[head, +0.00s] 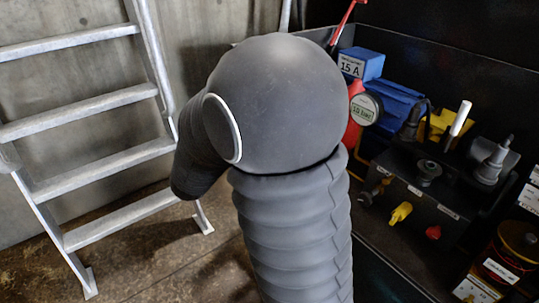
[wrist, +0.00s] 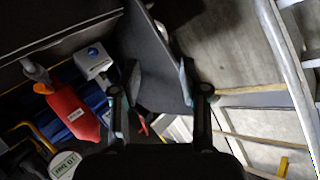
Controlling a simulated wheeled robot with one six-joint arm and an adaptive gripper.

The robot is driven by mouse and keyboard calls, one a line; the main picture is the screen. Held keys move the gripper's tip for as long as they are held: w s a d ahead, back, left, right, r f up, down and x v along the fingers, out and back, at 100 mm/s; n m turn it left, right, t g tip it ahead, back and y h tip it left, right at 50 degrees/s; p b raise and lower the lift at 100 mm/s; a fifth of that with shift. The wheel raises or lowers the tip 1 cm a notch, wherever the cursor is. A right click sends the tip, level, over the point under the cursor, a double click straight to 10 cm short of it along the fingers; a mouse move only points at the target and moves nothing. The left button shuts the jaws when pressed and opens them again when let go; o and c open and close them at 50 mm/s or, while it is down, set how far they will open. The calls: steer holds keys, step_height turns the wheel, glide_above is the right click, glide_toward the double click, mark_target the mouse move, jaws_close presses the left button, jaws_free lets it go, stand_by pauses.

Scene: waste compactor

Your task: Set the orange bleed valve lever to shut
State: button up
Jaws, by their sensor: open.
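I cannot pick out an orange bleed valve lever with certainty. In the head view, a small yellow-orange handle (head: 400,212) sticks out of the front of a black valve block (head: 425,190), with a red knob (head: 433,232) to its right. The handle is too small for me to read its setting. My gripper (wrist: 160,92) shows in the wrist view with its two dark fingers wide apart and nothing between them. It points at a grey panel and the floor, away from the block. My arm hides the gripper in the head view.
A red bottle-like body (wrist: 72,115) and a grey-white box (wrist: 93,60) are left of my gripper in the wrist view. A blue box labelled 15 A (head: 362,63) stands behind my arm. A metal ladder (head: 85,105) stands at left. A white-tipped lever (head: 460,118) rises above the block.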

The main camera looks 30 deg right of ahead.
steer(key=s+d+f+m+g+h, duration=0.6)
steer(key=s+d+f+g+h, duration=0.25)
steer(key=s+h, duration=0.2)
steer(key=shift+g, duration=0.45)
steer(key=d, duration=0.4)
steer(key=w+d, duration=0.1)
steer(key=d, duration=0.3)
steer(key=w+d, duration=0.1)
steer(key=d, duration=0.4)
steer(key=shift+d+f, duration=0.1)
steer(key=shift+f, duration=0.05)
jaws_close()
